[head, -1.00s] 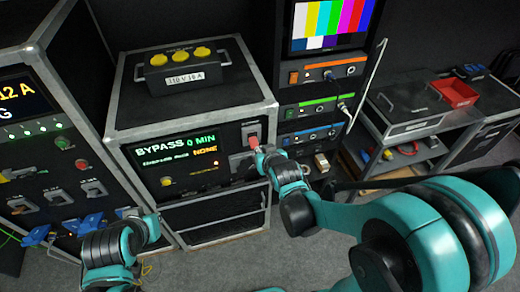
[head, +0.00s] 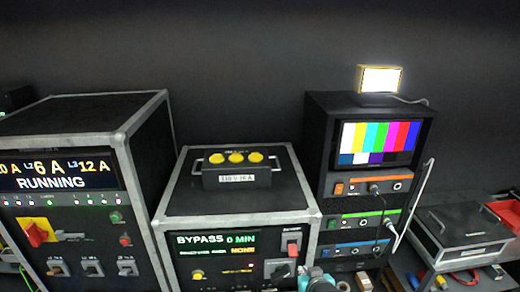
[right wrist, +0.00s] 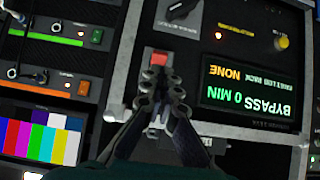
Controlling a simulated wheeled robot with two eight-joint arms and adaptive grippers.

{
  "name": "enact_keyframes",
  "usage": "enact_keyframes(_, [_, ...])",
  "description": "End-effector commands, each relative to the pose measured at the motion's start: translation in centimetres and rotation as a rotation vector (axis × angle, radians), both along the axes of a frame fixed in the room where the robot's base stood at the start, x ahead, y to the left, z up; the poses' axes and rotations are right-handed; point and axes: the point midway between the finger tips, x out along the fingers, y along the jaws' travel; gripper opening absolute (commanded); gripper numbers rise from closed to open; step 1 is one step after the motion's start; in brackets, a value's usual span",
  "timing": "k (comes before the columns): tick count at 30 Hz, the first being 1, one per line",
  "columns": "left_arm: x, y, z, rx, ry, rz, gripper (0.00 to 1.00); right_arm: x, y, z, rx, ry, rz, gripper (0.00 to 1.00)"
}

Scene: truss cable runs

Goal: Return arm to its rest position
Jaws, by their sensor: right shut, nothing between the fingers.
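My right gripper (right wrist: 162,82) is shut and empty in the right wrist view. Its fingertips are in front of a red switch (right wrist: 159,60) on the bypass unit's panel; I cannot tell whether they touch it. In the head view the right gripper (head: 305,280) shows only as a small dark and teal part at the bottom edge, below the red switch (head: 292,247). The bypass unit's display (head: 215,242) reads BYPASS 0 MIN and NONE; it appears upside down in the wrist view (right wrist: 247,85). My left gripper is not in view.
A large cased unit (head: 75,215) reading RUNNING stands left. A yellow-capped box (head: 240,178) sits on the bypass unit. A rack with a colour-bar monitor (head: 375,143) and lit lamp (head: 380,79) stands right. A grey case (head: 462,228) and red tray (head: 505,212) lie far right.

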Motion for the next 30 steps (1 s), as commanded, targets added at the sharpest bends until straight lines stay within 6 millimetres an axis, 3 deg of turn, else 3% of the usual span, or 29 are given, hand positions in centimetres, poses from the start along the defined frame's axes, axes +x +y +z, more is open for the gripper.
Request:
enact_keyframes(1, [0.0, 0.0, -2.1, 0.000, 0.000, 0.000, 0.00, -1.1, -0.3, -1.5, -0.001, 0.020, -0.004, 0.00])
enact_keyframes(9, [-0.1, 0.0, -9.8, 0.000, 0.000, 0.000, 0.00, -9.0, -1.7, -6.7, -0.005, 0.173, -0.024, 0.00])
enact_keyframes(15, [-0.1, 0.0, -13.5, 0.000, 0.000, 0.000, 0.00, -14.3, -2.3, -9.7, -0.005, 0.261, -0.032, 0.00])
enact_keyframes(18, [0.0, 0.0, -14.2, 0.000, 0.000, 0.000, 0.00, -15.8, -2.4, -10.4, -0.005, 0.285, -0.034, 0.00])
enact_keyframes(24, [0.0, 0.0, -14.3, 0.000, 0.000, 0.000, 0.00, -16.5, -2.4, -10.5, -0.004, 0.298, -0.035, 0.48])
enact_keyframes(28, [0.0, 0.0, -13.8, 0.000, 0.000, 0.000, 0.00, -15.0, -2.4, -9.7, -0.005, 0.269, -0.034, 0.48])
enact_keyframes(30, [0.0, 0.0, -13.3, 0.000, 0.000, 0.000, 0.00, -13.0, -2.2, -8.8, -0.006, 0.228, -0.032, 0.48])
